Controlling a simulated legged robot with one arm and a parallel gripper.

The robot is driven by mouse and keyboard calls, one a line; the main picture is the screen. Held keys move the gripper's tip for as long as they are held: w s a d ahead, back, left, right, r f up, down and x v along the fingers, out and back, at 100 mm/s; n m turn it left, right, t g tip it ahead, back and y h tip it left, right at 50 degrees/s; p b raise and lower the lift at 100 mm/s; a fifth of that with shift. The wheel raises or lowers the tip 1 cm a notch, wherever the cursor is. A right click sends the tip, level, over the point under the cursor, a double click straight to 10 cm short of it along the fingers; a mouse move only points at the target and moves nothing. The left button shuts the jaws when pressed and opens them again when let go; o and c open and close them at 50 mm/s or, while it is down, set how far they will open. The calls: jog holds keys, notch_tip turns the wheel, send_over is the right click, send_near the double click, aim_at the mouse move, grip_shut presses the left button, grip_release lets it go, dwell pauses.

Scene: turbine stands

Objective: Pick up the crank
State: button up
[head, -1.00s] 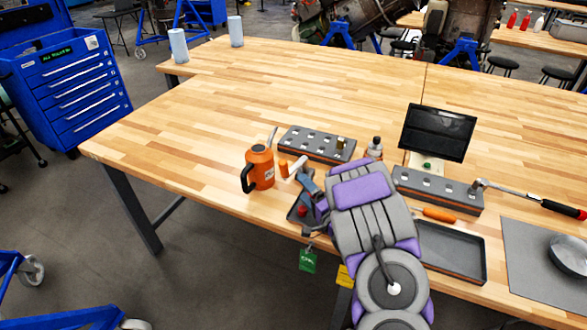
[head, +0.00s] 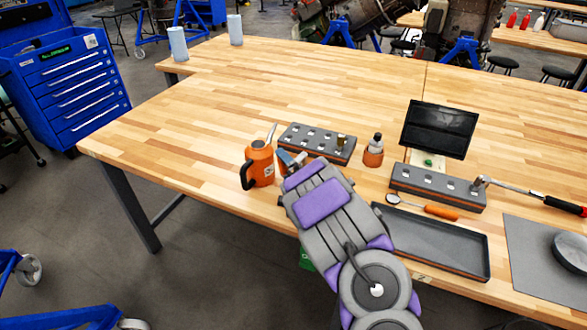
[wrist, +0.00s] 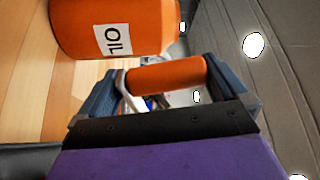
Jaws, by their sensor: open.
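The crank shows in the wrist view as an orange cylindrical handle (wrist: 172,76) with a pale metal arm beside its left end. My gripper (wrist: 162,80) is open, with one dark blue finger at each end of the handle. The handle lies across the gap between the fingers; contact cannot be told. In the head view my gripper (head: 291,160) is low over the bench, just right of the orange oil can (head: 259,166). My purple and grey arm hides most of the crank there.
The oil can, labelled OIL, stands close by in the wrist view too. A grey socket block (head: 317,143) lies just behind my gripper. An orange bottle (head: 373,152), a screen (head: 438,130) and a black tray (head: 430,242) stand to the right.

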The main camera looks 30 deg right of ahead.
jog(key=shift+w+r, duration=0.1)
jog(key=shift+w, duration=0.2)
jog(key=c, duration=1.3)
jog(key=shift+o, duration=0.2)
notch_tip(320, 180, up, 10)
jog(key=p, duration=0.3)
jog(key=shift+r, duration=0.1)
